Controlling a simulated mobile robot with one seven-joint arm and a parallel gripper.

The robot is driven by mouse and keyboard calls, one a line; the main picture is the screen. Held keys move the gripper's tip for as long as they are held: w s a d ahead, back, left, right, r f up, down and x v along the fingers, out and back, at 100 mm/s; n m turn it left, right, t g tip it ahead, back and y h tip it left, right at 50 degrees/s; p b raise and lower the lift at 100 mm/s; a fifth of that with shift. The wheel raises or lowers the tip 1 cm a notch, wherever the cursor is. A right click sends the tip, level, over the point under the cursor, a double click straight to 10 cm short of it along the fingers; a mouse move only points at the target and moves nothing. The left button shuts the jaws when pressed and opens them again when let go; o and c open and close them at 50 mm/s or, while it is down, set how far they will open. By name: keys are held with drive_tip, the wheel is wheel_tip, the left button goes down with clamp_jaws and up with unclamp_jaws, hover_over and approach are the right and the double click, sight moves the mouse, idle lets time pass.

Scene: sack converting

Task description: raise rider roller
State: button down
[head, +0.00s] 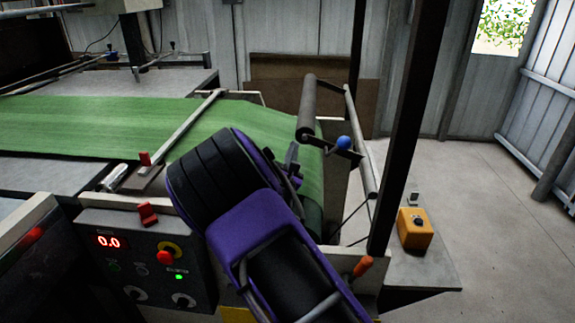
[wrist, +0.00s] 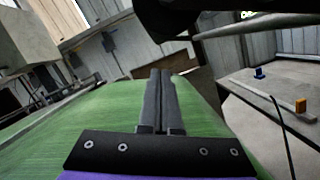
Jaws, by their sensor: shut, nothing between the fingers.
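The rider roller (head: 308,108) is a dark grey cylinder at the right end of the machine, above the edge of the green web (head: 245,118). A dark arm runs from its near end to a blue ball knob (head: 343,143). My gripper (head: 293,157) is just left of the knob and below the roller's near end, apart from the knob. In the wrist view my gripper (wrist: 160,72) has its two dark fingers together, empty, over the green web (wrist: 195,105). A dark shape cuts across the top of that view; I cannot tell which part it is.
A black post (head: 408,120) rises in front of the right side. A control panel (head: 140,255) with a red button stands at lower left. An orange-handled lever (head: 362,267) is near the front edge. A yellow box (head: 415,229) sits at right. The floor farther right is clear.

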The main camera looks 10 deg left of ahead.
sight(299, 135)
drive_tip(key=shift+s+d+r, duration=0.1)
drive_tip(key=shift+d+r, duration=0.25)
drive_tip(key=shift+r, duration=0.3)
drive_tip(key=shift+d+r, duration=0.3)
drive_tip(key=shift+r, duration=0.35)
drive_tip(key=shift+d+r+m+h+p, duration=0.15)
drive_tip(key=shift+r+m+p, duration=0.1)
drive_tip(key=shift+r+m, duration=0.4)
drive_tip(key=shift+d+r+m+h+p, duration=0.1)
drive_tip(key=shift+r+m+h+p, duration=0.1)
drive_tip(key=shift+r+m, duration=0.4)
drive_tip(key=shift+a, duration=0.1)
